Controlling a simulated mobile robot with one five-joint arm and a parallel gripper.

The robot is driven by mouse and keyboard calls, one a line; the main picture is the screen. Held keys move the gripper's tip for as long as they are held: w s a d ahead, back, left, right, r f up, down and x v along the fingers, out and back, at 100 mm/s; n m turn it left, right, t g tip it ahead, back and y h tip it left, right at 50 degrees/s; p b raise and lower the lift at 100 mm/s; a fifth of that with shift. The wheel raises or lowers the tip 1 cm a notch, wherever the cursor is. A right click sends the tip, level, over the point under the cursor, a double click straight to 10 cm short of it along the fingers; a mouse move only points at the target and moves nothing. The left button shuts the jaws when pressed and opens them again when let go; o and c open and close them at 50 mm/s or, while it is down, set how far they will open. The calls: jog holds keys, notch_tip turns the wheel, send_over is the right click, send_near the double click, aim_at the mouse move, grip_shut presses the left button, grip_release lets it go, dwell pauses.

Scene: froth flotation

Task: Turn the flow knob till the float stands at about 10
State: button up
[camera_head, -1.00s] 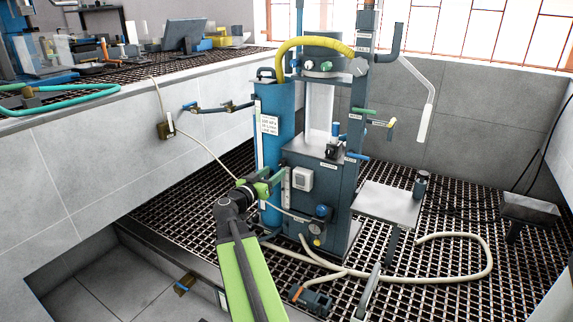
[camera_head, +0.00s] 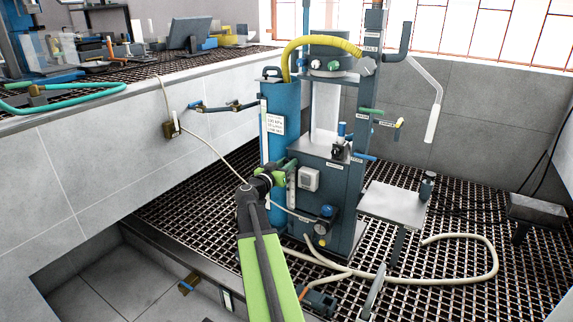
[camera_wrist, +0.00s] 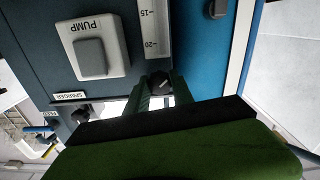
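The flow meter (camera_head: 291,192) is a pale upright strip on the front of the machine, left of the pump switch. In the wrist view its scale (camera_wrist: 157,28) shows marks 15 and 20; I see no float there. The flow knob (camera_wrist: 160,83), small and dark, lies beyond the 20 end of the scale. My gripper (camera_head: 284,171) is at the top of the strip. In the wrist view its green fingers (camera_wrist: 160,92) stand apart on either side of the knob, with gaps showing. Whether they touch it is unclear.
The pump switch (camera_wrist: 92,48) is close beside the fingers. A blue column (camera_head: 279,135) stands just left of the flow meter. A small side table (camera_head: 393,207) and a cream hose (camera_head: 470,283) lie to the right over the grating. A tiled wall bounds the left.

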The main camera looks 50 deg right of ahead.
grip_shut()
jog(key=shift+n, duration=0.4)
jog(key=o, duration=0.7)
grip_release()
jog(key=shift+c, duration=0.2)
